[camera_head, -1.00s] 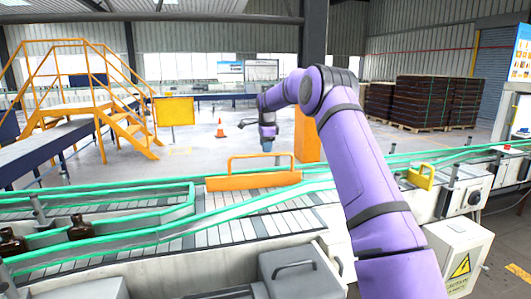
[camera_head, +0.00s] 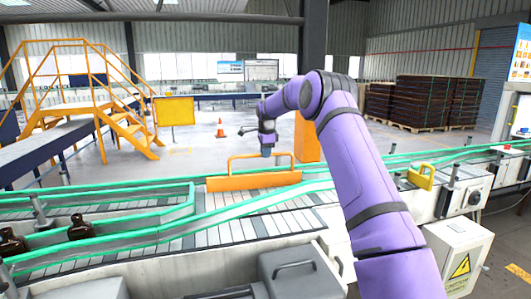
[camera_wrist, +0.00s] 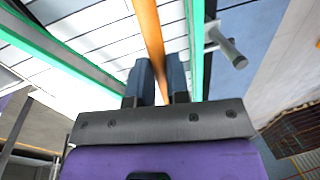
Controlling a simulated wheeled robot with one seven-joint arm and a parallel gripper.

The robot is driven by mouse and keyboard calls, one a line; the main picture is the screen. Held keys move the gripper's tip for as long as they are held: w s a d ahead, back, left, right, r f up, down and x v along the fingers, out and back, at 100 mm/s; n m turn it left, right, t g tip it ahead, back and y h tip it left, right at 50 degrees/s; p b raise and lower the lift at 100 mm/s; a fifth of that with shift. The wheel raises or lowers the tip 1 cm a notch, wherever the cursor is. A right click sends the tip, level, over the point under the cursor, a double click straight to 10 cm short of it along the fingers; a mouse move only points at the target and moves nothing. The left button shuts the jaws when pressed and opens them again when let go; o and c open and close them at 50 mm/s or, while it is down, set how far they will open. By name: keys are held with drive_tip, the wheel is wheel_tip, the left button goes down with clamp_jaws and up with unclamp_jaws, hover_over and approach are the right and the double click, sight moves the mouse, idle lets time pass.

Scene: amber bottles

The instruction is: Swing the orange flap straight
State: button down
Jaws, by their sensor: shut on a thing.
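The orange flap (camera_head: 253,181) is a long low board with a raised loop handle. It lies across the slatted conveyor (camera_head: 225,228) near the green guide rails in the head view. My gripper (camera_head: 267,152) reaches down from above at the handle's top bar. In the wrist view, the flap (camera_wrist: 150,35) is an orange bar running between the two dark blue fingers of my gripper (camera_wrist: 160,80). The gripper is shut on it. The fingertips' exact contact is partly hidden in both views.
Two brown bottles (camera_head: 80,229) stand in the left lane between green rails. A yellow bracket (camera_head: 421,177) sits on the conveyor's right side. A grey boxy housing (camera_head: 297,270) is in front. An orange post (camera_head: 307,140) stands behind my arm.

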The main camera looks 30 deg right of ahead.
drive_tip(key=shift+s+a+n, duration=0.15)
drive_tip(key=shift+s+n, duration=0.25)
drive_tip(key=shift+s, duration=0.05)
drive_tip(key=c, duration=1.1)
unclamp_jaws()
drive_tip(key=shift+s, duration=0.1)
drive_tip(key=shift+r, duration=0.1)
wheel_tip(320, 180, up, 10)
drive_tip(key=s, duration=0.2)
drive_tip(key=shift+a+r, duration=0.25)
drive_tip(key=shift+a, duration=0.05)
